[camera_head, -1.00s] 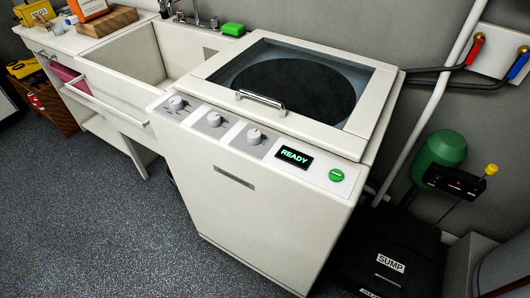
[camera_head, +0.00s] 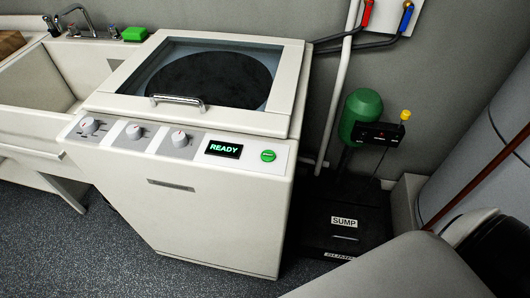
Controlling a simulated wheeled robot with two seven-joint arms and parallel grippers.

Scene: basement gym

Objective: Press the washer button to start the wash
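The washer (camera_head: 200,210) is a white top-loader standing left of centre in the head view. Its lid (camera_head: 205,80) with a dark round window is closed. The front panel carries several white knobs, a display (camera_head: 223,149) reading READY in green, and a round green button (camera_head: 268,156) at the panel's right end. Nothing touches the button. Neither of my grippers is in the picture.
A utility sink (camera_head: 40,85) with a green sponge (camera_head: 134,34) stands left of the washer. A black sump unit (camera_head: 345,222) with a green tank (camera_head: 359,112) stands to its right. A large grey surface (camera_head: 395,272) fills the lower right. Floor shows in front of the washer.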

